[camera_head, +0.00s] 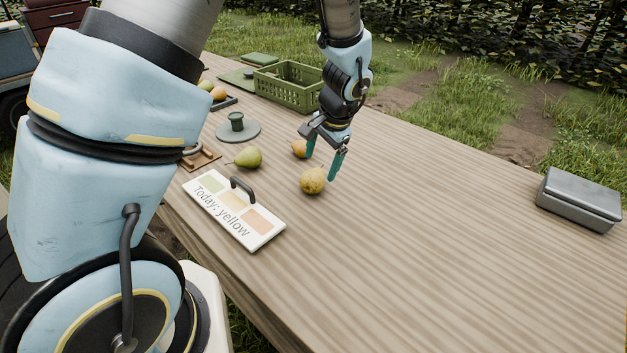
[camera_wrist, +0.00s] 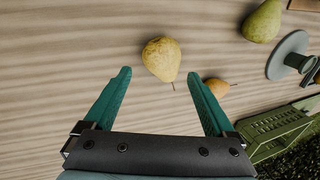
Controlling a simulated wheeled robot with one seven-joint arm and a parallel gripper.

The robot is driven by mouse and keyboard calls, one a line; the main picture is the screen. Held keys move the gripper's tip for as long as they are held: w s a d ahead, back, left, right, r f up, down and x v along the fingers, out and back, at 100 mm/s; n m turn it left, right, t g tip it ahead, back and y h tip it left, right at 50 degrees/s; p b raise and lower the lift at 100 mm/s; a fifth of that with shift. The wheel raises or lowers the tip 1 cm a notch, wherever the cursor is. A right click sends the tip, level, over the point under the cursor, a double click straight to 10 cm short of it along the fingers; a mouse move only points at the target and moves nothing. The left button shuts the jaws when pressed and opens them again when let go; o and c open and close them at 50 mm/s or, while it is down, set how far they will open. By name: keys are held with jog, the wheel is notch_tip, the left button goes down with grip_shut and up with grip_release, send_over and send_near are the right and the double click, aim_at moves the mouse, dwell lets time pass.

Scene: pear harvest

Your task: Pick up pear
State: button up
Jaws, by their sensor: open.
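A yellow pear (camera_head: 313,181) lies on the wooden table; in the wrist view the yellow pear (camera_wrist: 161,59) sits just beyond and between the open fingertips. A green pear (camera_head: 248,157) lies to its left, and it shows at the top right in the wrist view (camera_wrist: 263,21). An orange-tinted pear (camera_head: 299,148) lies behind the yellow one, partly hidden by a finger in the wrist view (camera_wrist: 217,87). My gripper (camera_head: 323,164) is open and empty, with teal fingers pointing down close to the yellow pear. A sign (camera_head: 234,208) reads "Today: yellow".
A green crate (camera_head: 289,88) stands at the back of the table. A grey round scale-like plate (camera_head: 238,131) is left of it. A grey closed box (camera_head: 579,199) sits at the far right.

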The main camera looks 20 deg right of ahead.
aim_at(316, 173)
jog(key=shift+p+x, duration=1.15)
jog(key=shift+x, duration=2.4)
jog(key=shift+w+a, duration=0.1)
jog(key=shift+a, duration=0.1)
jog(key=shift+c, duration=0.3)
jog(key=shift+r, duration=0.1)
jog(key=c, duration=1.1)
